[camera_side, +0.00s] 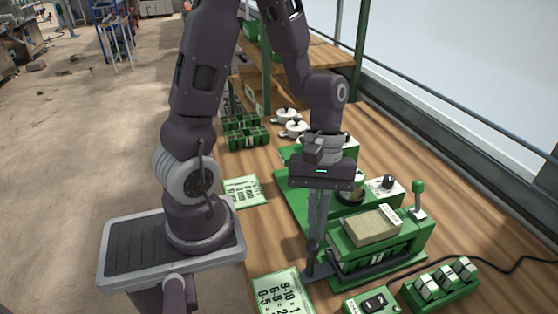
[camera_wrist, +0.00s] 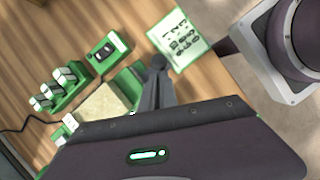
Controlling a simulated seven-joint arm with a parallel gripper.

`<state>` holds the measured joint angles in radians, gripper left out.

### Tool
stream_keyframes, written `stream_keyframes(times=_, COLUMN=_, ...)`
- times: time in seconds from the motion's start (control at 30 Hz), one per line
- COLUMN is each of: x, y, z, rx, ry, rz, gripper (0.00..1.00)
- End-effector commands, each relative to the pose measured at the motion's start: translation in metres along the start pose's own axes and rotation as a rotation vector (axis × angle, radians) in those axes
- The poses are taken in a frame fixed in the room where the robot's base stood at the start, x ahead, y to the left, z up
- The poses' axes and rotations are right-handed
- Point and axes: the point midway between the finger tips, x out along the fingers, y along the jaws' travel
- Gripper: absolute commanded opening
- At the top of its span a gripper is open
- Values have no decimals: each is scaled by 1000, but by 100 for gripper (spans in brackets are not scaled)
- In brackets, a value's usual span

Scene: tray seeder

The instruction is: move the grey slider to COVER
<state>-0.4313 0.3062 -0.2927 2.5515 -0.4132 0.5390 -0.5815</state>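The green machine (camera_side: 375,252) stands on the wooden bench with a tan block (camera_side: 372,226) on top. A dark grey rail (camera_side: 385,269) runs along its front low edge. The grey slider (camera_side: 318,270) is at the rail's left end. My gripper (camera_side: 315,252) points down there, its fingers close together and shut on the slider's dark upright knob. In the wrist view the fingers (camera_wrist: 157,75) meet at this rounded dark knob (camera_wrist: 157,61), beside the machine's green edge. The fingers hide much of the slider. I cannot read a COVER mark.
A switch box (camera_side: 373,303) and a green rack of white rockers (camera_side: 442,284) stand in front. A green-knobbed lever (camera_side: 418,195) rises at the machine's right. Printed cards (camera_side: 282,292) lie at the left. Green seed trays (camera_side: 246,132) and white pots (camera_side: 294,130) stand behind.

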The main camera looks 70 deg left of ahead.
Motion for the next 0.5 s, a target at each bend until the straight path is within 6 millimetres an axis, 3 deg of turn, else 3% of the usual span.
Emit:
stream_keyframes(times=0.27, x=2, y=-2, z=8, rx=8, ry=-18, rz=-14, gripper=0)
stream_keyframes(times=0.5, x=1, y=-2, z=3, rx=6, ry=-19, rz=-14, gripper=0)
